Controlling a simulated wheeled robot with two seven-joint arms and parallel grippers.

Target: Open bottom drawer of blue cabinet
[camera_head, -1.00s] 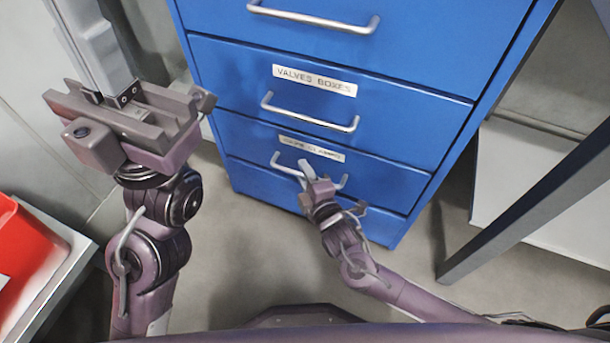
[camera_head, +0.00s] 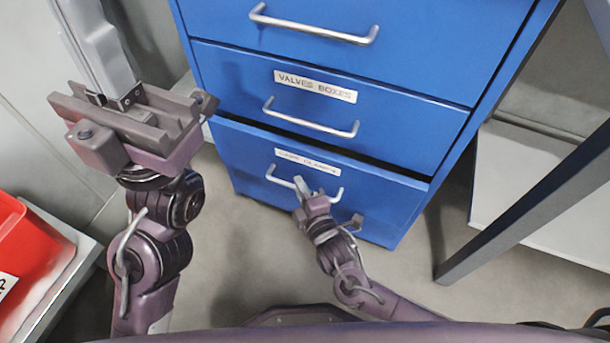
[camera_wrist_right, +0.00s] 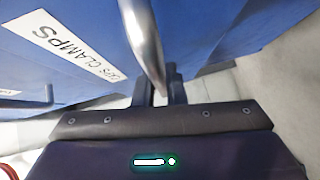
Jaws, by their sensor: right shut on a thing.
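The blue cabinet (camera_head: 345,65) stands ahead. Its lowest drawer with a visible handle (camera_head: 378,190) has a label ending in "CLAMPS" and stands out from the front, with a dark gap above it. The drawer's metal handle (camera_head: 276,174) also shows in the right wrist view (camera_wrist_right: 141,40). My right gripper (camera_head: 304,188) is shut on this handle; its fingers (camera_wrist_right: 160,88) close around the bar. Its hand hides part of the handle. My left gripper (camera_head: 113,98) is raised at the left, away from the cabinet; its finger gap is unclear.
The drawer labelled "VALVES BOXES" (camera_head: 400,122) and the one above (camera_head: 440,30) are shut. A dark table leg (camera_head: 530,200) slants at the right. A red bin (camera_head: 25,250) sits at the lower left. Grey floor (camera_head: 245,270) is clear before the cabinet.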

